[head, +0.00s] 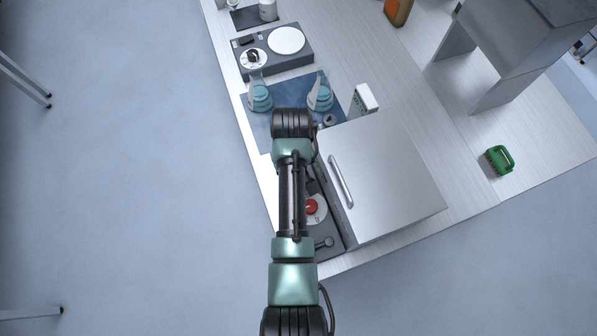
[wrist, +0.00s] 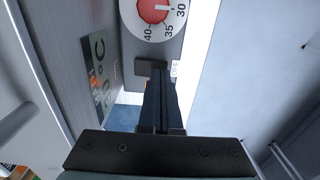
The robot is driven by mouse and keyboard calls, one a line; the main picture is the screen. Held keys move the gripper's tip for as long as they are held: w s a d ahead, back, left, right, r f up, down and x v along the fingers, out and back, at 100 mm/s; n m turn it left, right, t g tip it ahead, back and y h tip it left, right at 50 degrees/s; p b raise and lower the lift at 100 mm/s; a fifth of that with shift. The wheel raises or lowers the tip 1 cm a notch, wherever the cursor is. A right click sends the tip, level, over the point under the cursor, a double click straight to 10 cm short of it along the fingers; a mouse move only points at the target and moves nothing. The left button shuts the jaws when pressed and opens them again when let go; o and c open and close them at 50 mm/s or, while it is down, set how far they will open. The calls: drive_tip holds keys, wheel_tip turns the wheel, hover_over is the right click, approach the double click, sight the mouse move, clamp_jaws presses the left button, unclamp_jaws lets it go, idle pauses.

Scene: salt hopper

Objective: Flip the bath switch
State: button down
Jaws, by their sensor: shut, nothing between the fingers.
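The bath is a steel box with a lid and handle (head: 395,175) at the bench's near end in the head view. Its grey front panel carries a red dial (head: 311,207), partly behind my arm. In the wrist view the red dial (wrist: 153,8) on its white scale is at the top. In the head view my arm hides the gripper.
A display panel (wrist: 98,70) marked °C is left of the switch. Two flasks (head: 260,94) stand on a blue mat (head: 292,92) beyond the bath. A stirrer (head: 270,52) is farther back. Open floor is left of the bench.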

drive_tip(key=shift+f+b, duration=0.35)
drive_tip(key=shift+f, duration=0.2)
drive_tip(key=shift+r, duration=0.15)
wheel_tip(320, 180, up, 7)
drive_tip(key=p, duration=0.7)
idle(0.7)
